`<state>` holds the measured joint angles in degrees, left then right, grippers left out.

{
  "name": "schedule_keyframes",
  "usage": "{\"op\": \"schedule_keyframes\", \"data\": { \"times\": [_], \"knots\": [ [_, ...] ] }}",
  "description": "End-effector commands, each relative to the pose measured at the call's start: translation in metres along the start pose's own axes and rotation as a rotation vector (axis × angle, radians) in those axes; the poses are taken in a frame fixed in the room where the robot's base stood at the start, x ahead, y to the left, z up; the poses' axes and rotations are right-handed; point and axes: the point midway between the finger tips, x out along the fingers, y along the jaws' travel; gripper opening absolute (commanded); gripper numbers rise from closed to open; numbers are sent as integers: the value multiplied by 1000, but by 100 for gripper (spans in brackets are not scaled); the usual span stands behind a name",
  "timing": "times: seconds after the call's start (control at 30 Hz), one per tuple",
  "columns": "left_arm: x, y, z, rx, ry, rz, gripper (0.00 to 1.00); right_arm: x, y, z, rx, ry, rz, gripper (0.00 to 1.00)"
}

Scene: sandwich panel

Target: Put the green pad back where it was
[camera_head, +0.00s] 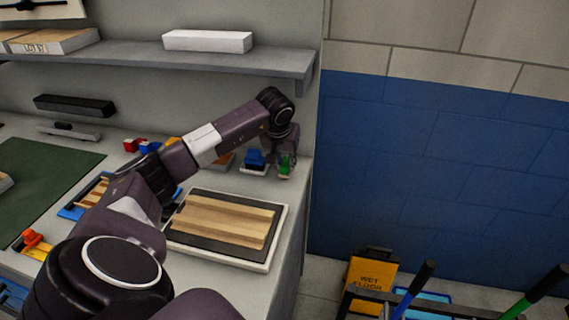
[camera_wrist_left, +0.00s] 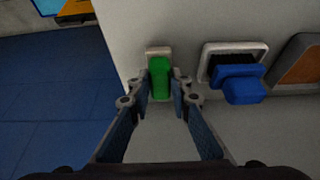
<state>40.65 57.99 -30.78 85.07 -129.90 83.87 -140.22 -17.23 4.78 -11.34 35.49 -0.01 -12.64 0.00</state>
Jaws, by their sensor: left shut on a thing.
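The green pad (camera_wrist_left: 159,78) is between the two fingers of my left gripper (camera_wrist_left: 163,90) in the left wrist view, and the fingers close on its sides. A small pale piece (camera_wrist_left: 158,51) shows at its far end. In the head view the green pad (camera_head: 285,164) is at the right end of the bench, below my left gripper (camera_head: 284,170). I cannot tell whether the pad touches the bench top. My right gripper does not show in either view.
A blue block (camera_wrist_left: 240,87) lies at a white-rimmed tray (camera_wrist_left: 207,62) beside the green pad. A white tray with a striped wooden board (camera_head: 222,222) sits nearer on the bench. The bench's right edge is close. A shelf (camera_head: 200,60) runs above.

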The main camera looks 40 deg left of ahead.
Motion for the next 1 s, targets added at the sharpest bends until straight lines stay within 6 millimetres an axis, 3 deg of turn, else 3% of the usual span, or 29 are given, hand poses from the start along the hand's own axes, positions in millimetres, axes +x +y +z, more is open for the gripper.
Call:
{"op": "schedule_keyframes", "data": {
  "times": [0.1,0.13,0.27,0.67,1.0],
  "knots": [
    [3,0,1,0,0,-1,0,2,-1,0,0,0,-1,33],
    [2,0,1,0,0,-1,20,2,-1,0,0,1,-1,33],
    [2,0,1,0,-1,-1,35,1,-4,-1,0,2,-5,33],
    [-5,0,-1,0,3,1,36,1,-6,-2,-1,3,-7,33],
    [-73,0,-1,0,6,0,36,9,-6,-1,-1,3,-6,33]
  ]
}}
